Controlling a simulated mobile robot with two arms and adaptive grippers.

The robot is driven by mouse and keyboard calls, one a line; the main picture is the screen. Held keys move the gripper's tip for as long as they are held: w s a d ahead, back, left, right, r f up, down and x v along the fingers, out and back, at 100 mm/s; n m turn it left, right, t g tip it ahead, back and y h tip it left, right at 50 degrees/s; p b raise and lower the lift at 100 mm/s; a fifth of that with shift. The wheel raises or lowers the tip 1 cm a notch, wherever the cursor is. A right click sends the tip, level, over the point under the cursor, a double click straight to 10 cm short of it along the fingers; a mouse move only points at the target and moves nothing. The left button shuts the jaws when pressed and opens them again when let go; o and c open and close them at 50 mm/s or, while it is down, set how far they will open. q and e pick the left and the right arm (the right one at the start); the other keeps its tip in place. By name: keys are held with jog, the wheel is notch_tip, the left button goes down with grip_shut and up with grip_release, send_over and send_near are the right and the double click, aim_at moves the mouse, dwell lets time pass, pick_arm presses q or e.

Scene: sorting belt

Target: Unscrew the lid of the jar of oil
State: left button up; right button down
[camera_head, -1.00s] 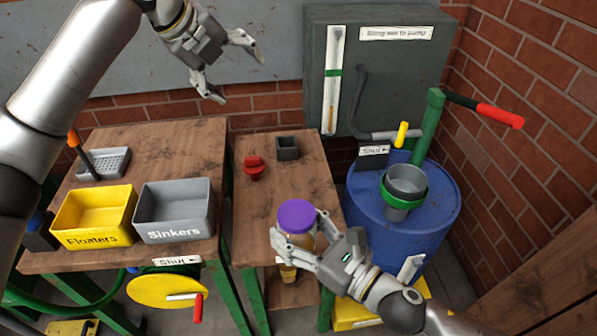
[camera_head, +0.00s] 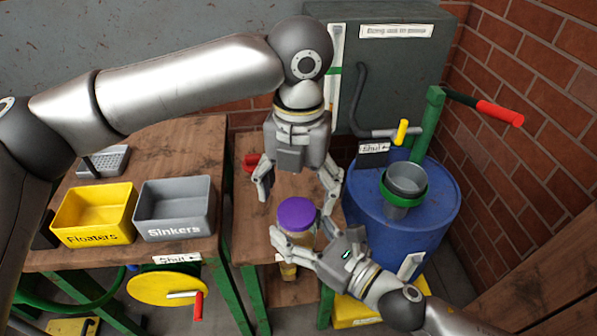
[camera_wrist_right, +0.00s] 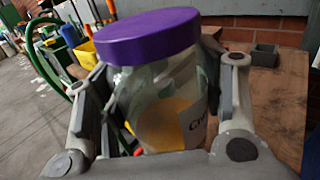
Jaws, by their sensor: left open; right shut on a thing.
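The jar of oil (camera_wrist_right: 163,100) is clear, with a pale label and yellow oil inside, and stands upright in the right wrist view. Its purple lid (camera_head: 297,213) is on top of it; the lid also fills the upper middle of the right wrist view (camera_wrist_right: 147,36). My right gripper (camera_head: 302,240) is shut around the jar's body, below the lid, near the front of the narrow wooden table. My left gripper (camera_head: 301,197) is open and points down, its fingers spread above and behind the lid, apart from it. My left gripper hides part of the table.
The narrow table (camera_head: 244,228) holds a red item (camera_head: 249,163), partly hidden by my left gripper. A yellow Floaters bin (camera_head: 95,215) and grey Sinkers bin (camera_head: 175,210) stand on the left table. A blue barrel (camera_head: 431,220) with a pump stands at right.

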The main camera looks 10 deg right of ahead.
aim_at(300, 212)
pick_arm(q)
jog(key=shift+f, duration=2.2)
jog(key=shift+c, duration=0.3)
jog(key=shift+d, duration=0.1)
jog(key=c, duration=1.1)
